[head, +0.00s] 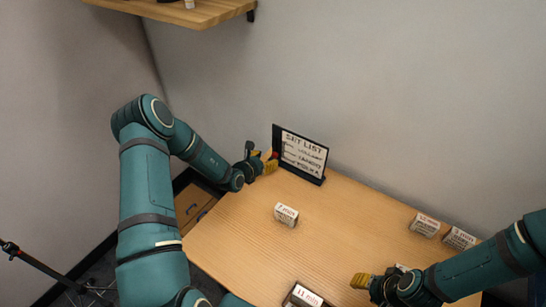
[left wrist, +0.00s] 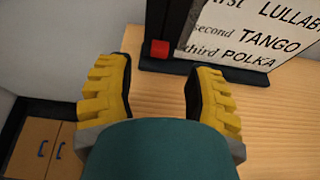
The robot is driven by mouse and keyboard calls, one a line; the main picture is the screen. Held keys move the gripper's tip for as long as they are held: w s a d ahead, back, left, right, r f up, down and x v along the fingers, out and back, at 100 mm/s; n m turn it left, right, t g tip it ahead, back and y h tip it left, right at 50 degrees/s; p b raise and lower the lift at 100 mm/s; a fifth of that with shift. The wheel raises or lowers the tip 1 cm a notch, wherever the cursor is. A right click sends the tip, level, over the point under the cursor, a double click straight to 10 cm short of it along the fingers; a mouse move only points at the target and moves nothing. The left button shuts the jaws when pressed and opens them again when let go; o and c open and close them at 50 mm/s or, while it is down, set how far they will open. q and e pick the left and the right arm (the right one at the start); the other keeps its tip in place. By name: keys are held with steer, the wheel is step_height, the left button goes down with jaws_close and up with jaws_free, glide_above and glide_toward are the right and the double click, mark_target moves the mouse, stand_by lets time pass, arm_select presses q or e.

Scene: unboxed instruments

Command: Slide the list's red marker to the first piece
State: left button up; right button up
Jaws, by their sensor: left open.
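The set list (head: 303,153) stands upright in a black frame at the back of the wooden table. In the left wrist view, the list (left wrist: 255,35) reads first LULLABY, second TANGO, third POLKA. The red marker (left wrist: 159,48) sits low on the frame's left side, about level with the third line. My left gripper (left wrist: 160,85) is open and empty, its yellow fingers just short of the marker, which lies ahead of the gap between them. In the head view, the left gripper (head: 267,163) is beside the frame's left edge. My right gripper (head: 372,281) is over the table's front right.
A small labelled box (head: 286,214) stands mid-table. Two more boxes, one here (head: 425,225) and one here (head: 459,238), stand at the right. Another labelled box (head: 304,295) is at the front. A wooden shelf (head: 190,12) hangs above.

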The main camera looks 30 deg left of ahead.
mark_target(274, 155)
arm_select(q)
steer(key=shift+b+x, duration=0.35)
steer(key=shift+x, duration=2.35)
steer(key=shift+c, duration=0.4)
steer(key=shift+r, duration=0.1)
jaws_close()
